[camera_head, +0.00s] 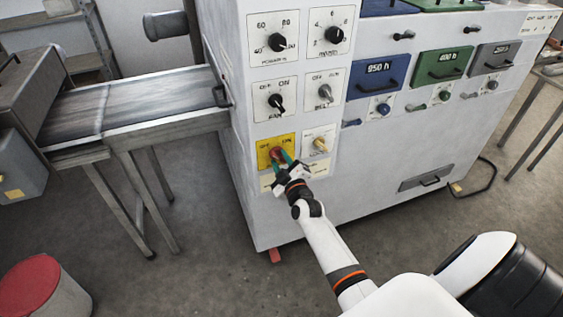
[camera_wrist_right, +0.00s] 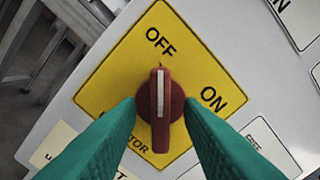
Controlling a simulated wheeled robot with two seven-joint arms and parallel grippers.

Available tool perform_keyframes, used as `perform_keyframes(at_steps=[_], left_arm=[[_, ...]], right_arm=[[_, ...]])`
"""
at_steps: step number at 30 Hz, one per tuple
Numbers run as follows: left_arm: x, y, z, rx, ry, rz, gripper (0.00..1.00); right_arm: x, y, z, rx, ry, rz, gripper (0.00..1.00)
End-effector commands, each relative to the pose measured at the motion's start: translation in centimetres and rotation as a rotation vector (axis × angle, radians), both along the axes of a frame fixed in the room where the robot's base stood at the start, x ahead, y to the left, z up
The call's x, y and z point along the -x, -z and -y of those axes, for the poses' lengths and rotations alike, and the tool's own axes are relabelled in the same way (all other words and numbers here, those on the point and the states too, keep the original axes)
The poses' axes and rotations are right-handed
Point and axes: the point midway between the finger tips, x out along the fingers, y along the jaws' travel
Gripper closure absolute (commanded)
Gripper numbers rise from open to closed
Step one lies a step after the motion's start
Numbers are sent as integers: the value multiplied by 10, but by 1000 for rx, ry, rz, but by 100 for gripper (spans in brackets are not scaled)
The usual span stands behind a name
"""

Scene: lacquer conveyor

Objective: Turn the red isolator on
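The red isolator (camera_head: 276,153) is a rotary knob on a yellow plate low on the white cabinet's left panel. In the right wrist view the red isolator (camera_wrist_right: 160,97) has a raised grip bar with a white line. The line points at the OFF mark; the ON mark (camera_wrist_right: 214,98) lies to its right. My right gripper (camera_head: 284,163) is at the knob. Its green fingers (camera_wrist_right: 160,112) stand on either side of the knob, with a gap to the grip bar. Whether they touch the knob's round edge I cannot tell. My left gripper is out of view.
A brass-coloured knob (camera_head: 320,145) sits just right of the yellow plate. Dark knobs (camera_head: 276,102) and a grey knob (camera_head: 325,92) are above. A conveyor (camera_head: 150,95) joins the cabinet at left. A red-topped bin (camera_head: 30,285) stands on the floor at lower left.

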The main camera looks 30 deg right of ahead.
Motion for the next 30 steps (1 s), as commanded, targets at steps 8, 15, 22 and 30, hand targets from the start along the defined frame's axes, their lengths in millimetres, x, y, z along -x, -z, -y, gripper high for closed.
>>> perform_keyframes(at_steps=[8,15,22,30], left_arm=[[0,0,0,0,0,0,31],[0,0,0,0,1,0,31],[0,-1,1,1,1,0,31],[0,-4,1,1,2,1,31]], right_arm=[[0,0,0,0,0,0,88],[0,0,0,-1,0,0,100],[0,0,0,-44,0,11,100],[0,0,0,-211,-1,50,100]])
